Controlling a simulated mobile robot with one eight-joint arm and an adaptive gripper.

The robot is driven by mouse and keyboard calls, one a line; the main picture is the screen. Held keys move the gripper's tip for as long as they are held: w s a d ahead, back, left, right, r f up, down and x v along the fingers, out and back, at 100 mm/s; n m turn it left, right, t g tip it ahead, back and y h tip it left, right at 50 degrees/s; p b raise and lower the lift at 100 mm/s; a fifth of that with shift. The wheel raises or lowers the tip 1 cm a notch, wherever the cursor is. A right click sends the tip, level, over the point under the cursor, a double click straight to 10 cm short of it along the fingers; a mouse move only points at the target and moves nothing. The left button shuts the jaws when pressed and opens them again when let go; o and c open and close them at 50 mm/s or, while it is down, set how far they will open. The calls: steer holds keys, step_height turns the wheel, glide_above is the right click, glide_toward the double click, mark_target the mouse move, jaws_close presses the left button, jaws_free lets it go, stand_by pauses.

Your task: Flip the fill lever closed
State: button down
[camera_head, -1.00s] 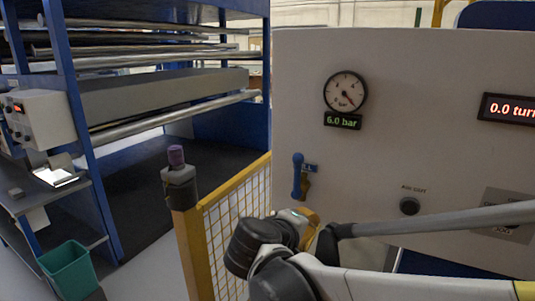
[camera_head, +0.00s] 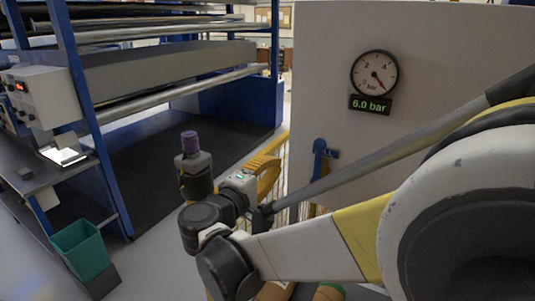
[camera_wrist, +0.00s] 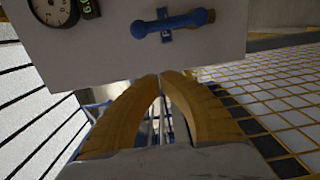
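The fill lever (camera_head: 320,158) is a blue handle on the pale panel, standing roughly upright below the gauge in the head view. In the wrist view the lever (camera_wrist: 172,23) lies across the top of the picture, near a brass fitting at its right end. My gripper (camera_wrist: 160,76) has yellow fingers whose tips meet, with nothing visible between them. The fingertips point toward the panel, below the lever in that view and apart from it. In the head view my gripper (camera_head: 266,166) is left of the lever. My arm hides the lower panel.
The gauge (camera_head: 375,74) and its 6.0 bar display (camera_head: 370,104) are above the lever. A blue roller rack (camera_head: 88,135) and a green bin (camera_head: 80,248) are farther left.

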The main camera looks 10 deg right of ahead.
mark_target(318, 163)
steer(key=w+d+b, duration=0.2)
steer(key=w+d, duration=0.3)
steer(key=d, duration=0.4)
steer(key=shift+d, duration=0.15)
